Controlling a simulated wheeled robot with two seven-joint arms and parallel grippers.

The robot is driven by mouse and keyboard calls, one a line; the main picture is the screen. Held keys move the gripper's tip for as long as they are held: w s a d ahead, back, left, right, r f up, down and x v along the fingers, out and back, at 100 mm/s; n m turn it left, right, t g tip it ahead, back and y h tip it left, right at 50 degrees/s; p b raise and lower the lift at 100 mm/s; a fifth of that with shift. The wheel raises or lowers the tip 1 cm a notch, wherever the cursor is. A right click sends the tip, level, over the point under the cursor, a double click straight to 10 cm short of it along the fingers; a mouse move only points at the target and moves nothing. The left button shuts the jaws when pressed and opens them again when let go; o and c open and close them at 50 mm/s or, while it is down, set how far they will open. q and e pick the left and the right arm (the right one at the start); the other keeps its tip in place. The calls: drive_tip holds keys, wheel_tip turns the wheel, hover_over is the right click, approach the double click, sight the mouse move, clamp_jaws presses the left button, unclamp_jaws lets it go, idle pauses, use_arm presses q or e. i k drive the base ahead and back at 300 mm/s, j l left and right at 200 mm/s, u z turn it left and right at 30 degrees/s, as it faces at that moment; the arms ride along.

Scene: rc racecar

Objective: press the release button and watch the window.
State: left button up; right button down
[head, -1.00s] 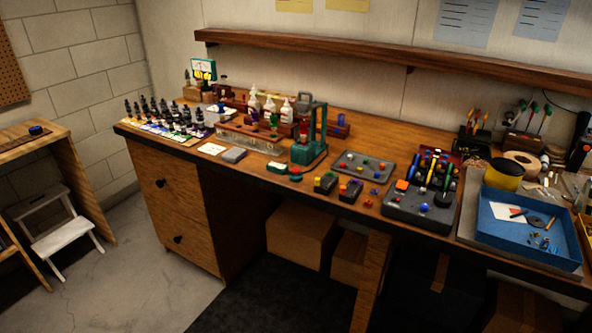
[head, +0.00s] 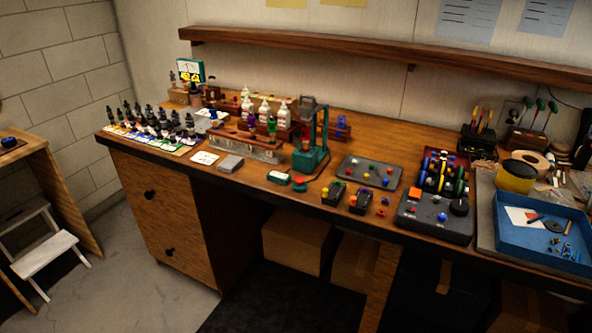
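A long wooden workbench (head: 245,195) runs across the head view. A green stand (head: 312,158) with a grey upper part stands at its middle. In front of it is a small round red button (head: 299,184) on a dark green base. Beside that, to the left, lies a small green box with a pale face (head: 279,177), which may be a window. A dark grey control box (head: 436,214) to the right carries an orange button (head: 413,195), a blue one and a black knob (head: 459,207). I cannot tell which is the release button. Neither gripper is in view.
Two small button boxes (head: 334,193) and a grey tray with coloured knobs (head: 368,172) lie right of the stand. A blue tray (head: 541,237) is at the right. Dark bottles (head: 150,124) crowd the left end. A white step stool (head: 43,250) stands on the floor.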

sight(300, 180)
drive_tip(key=i+j+z, duration=0.1)
drive_tip(key=i+j, duration=0.15)
drive_tip(key=i+j+z, duration=0.1)
drive_tip(key=i+j, duration=0.15)
drive_tip(key=j, duration=0.15)
drive_tip(key=i+j+z, duration=0.1)
drive_tip(key=i+j, duration=0.15)
drive_tip(key=j, duration=0.15)
drive_tip(key=i+j+z, duration=0.1)
drive_tip(key=i+j, duration=0.15)
drive_tip(key=j, duration=0.15)
drive_tip(key=i+j+z, duration=0.1)
drive_tip(key=j, duration=0.3)
drive_tip(key=i+j+z, duration=0.1)
drive_tip(key=i+j, duration=0.2)
drive_tip(key=j, duration=0.1)
